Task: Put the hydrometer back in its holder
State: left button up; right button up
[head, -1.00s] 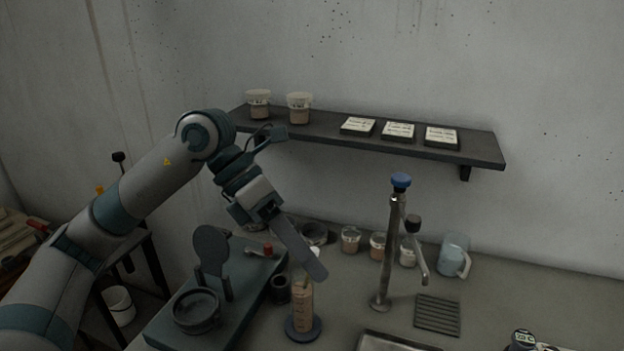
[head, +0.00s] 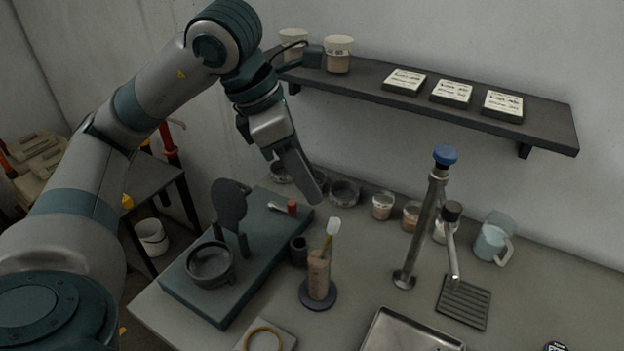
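The hydrometer (head: 331,236), with a pale top and yellowish stem, stands slightly tilted in a clear cylinder of brownish liquid (head: 318,276) on a round dark base. Its lower part is hidden in the liquid. A small dark cup (head: 298,252) stands just left of the cylinder, beside the green board; it may be the holder, but I cannot be sure. My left gripper (head: 309,188) points down and right, above and a little left of the hydrometer, apart from it. Its fingers overlap from this side, so the opening is unclear; I see nothing held. My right gripper is out of view.
The green board (head: 192,304) carries a round dark dish (head: 211,265) and an upright paddle shape. A metal tap (head: 421,226) stands to the right, with a tray (head: 409,332) in front. Small jars line the back under a wall shelf (head: 545,120).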

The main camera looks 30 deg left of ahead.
pick_arm(q)
jog(key=shift+f, duration=0.1)
jog(key=p+x, duration=0.4)
jog(key=x, duration=1.3)
jog(key=shift+w+p, duration=0.2)
jog(key=shift+p, duration=0.2)
jog(key=shift+d+f, duration=0.1)
jog(key=shift+c, duration=0.4)
grip_shut()
